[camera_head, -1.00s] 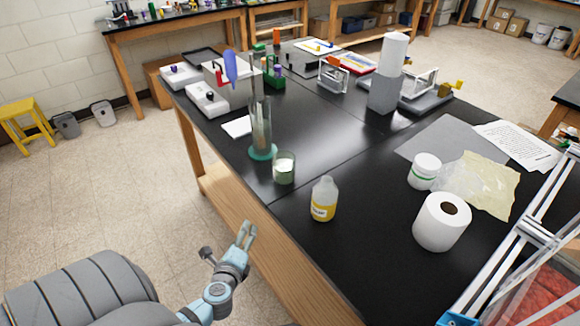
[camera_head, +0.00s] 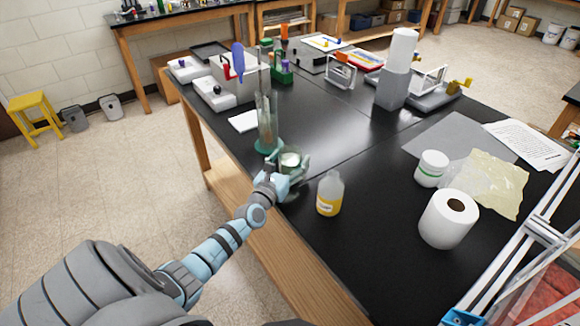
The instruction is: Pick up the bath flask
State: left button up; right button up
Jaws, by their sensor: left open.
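The likely bath flask (camera_head: 290,159) is a small clear glass vessel with pale contents, standing on the black bench near its left edge. My left gripper (camera_head: 287,172) is at the flask, its fingers open on either side of it. The fingers cover much of the flask's lower part, and I cannot tell whether they touch it. My right gripper is not in view.
A tall glass cylinder on a green base (camera_head: 267,147) stands just behind the flask. A bottle with yellow liquid (camera_head: 330,194) stands to its right. A paper roll (camera_head: 447,219) and white jar (camera_head: 432,169) are farther right. The bench (camera_head: 375,160) is clear between.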

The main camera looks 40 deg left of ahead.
pick_arm(q)
jog(key=shift+w+a+f, duration=0.1)
jog(key=shift+w+f, duration=0.05)
jog(key=shift+w, duration=0.2)
jog(key=shift+s, duration=0.1)
jog(key=c, duration=1.3)
